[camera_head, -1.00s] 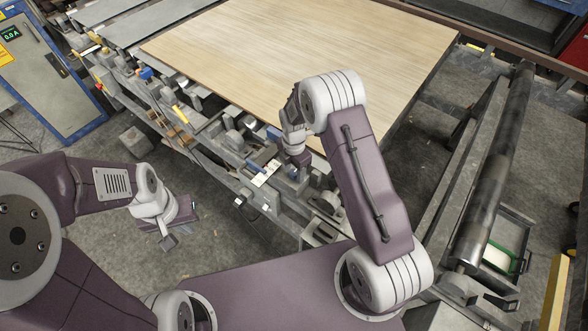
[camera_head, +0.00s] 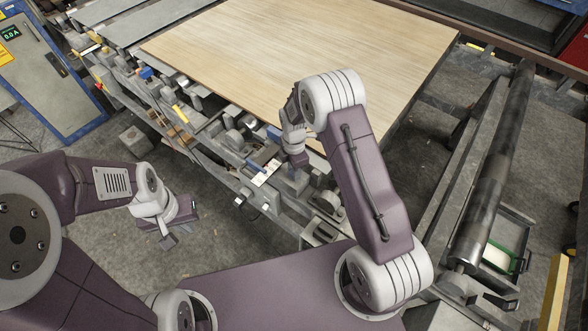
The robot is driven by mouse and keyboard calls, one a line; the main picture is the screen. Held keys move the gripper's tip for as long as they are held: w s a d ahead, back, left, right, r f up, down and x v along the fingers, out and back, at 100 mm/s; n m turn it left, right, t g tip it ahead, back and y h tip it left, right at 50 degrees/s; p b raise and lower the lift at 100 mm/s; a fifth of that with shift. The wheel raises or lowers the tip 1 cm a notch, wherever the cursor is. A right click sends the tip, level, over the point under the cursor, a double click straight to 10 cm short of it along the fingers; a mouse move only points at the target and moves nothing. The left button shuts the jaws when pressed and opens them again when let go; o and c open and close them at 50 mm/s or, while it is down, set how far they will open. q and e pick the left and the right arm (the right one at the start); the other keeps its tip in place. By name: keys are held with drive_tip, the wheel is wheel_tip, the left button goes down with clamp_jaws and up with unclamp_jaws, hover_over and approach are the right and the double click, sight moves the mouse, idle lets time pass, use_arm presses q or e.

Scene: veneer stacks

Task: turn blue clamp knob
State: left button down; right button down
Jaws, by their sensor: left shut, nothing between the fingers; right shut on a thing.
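My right gripper (camera_head: 298,172) reaches down at the near edge of the machine frame (camera_head: 225,170), beside the big veneer stack. It is shut on a small part there, which I take to be the blue clamp knob. The arm and wrist hide most of that part, so its turn angle cannot be told. Other small blue parts show along the frame, one by the wrist (camera_head: 274,132) and one further left (camera_head: 146,73). My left gripper (camera_head: 168,242) is shut and empty over the bare floor, apart from the machine.
The wide veneer stack (camera_head: 290,50) lies behind the frame. A long dark roller (camera_head: 490,185) runs along the right. A grey and blue cabinet (camera_head: 55,80) stands at the far left. The concrete floor (camera_head: 225,235) between my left gripper and the frame is clear.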

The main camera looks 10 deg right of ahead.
drive_tip(key=m, duration=0.4)
drive_tip(key=shift+m, duration=0.3)
drive_tip(key=m, duration=0.3)
drive_tip(key=shift+w+r+m, duration=0.1)
drive_tip(key=shift+m, duration=0.3)
drive_tip(key=m, duration=1.3)
drive_tip(key=shift+m+p, duration=0.3)
drive_tip(key=m, duration=0.3)
drive_tip(key=shift+m, duration=0.3)
drive_tip(key=m, duration=0.3)
drive_tip(key=shift+m, duration=2.2)
